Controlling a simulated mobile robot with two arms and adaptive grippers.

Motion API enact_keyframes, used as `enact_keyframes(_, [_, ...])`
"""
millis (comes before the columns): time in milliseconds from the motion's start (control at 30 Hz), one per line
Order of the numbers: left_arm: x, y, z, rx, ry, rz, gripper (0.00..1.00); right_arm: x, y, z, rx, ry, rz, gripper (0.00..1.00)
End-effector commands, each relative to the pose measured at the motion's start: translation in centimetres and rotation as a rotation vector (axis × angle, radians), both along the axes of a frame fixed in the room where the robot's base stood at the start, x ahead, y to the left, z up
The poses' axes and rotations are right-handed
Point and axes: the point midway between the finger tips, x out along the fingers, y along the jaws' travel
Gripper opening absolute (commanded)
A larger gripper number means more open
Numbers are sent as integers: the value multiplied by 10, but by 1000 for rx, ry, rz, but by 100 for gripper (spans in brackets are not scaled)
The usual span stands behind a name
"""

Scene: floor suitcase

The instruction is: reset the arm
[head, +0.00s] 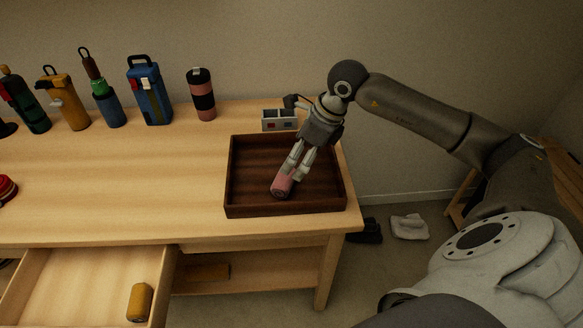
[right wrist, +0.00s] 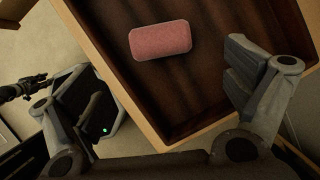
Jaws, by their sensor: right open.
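My right gripper (head: 296,163) is over the dark wooden tray (head: 245,208) on the right end of the table in the head view. Its fingers are spread apart. My left gripper is not in the head view.
Several bottles, including a blue one (head: 149,92) and a pink-black one (head: 201,95), stand along the table's back. A small grey box (head: 279,121) is behind the tray. An open drawer (head: 80,285) holds a yellow cylinder (head: 140,302).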

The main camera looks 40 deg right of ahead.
Motion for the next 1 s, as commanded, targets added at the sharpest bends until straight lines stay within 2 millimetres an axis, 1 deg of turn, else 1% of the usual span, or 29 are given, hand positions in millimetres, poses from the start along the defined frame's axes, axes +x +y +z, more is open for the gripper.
enact_keyframes(100, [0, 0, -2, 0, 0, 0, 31, -3, -3, 10, -1, -1, 0, 97])
enact_keyframes(200, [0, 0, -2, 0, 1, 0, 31, -5, -4, 14, -1, -1, 0, 97])
enact_keyframes(767, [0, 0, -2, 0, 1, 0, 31, -5, -2, 14, 6, -1, 2, 97])
enact_keyframes(833, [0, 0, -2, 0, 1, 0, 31, -4, 9, 12, 40, -6, 12, 97])
enact_keyframes(867, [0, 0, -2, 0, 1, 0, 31, -4, 18, 11, 68, -13, 20, 97])
enact_keyframes(967, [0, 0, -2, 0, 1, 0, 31, -2, 65, 10, 230, -45, 51, 97])
enact_keyframes(1000, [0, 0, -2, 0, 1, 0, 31, -2, 90, 12, 328, -62, 62, 97])
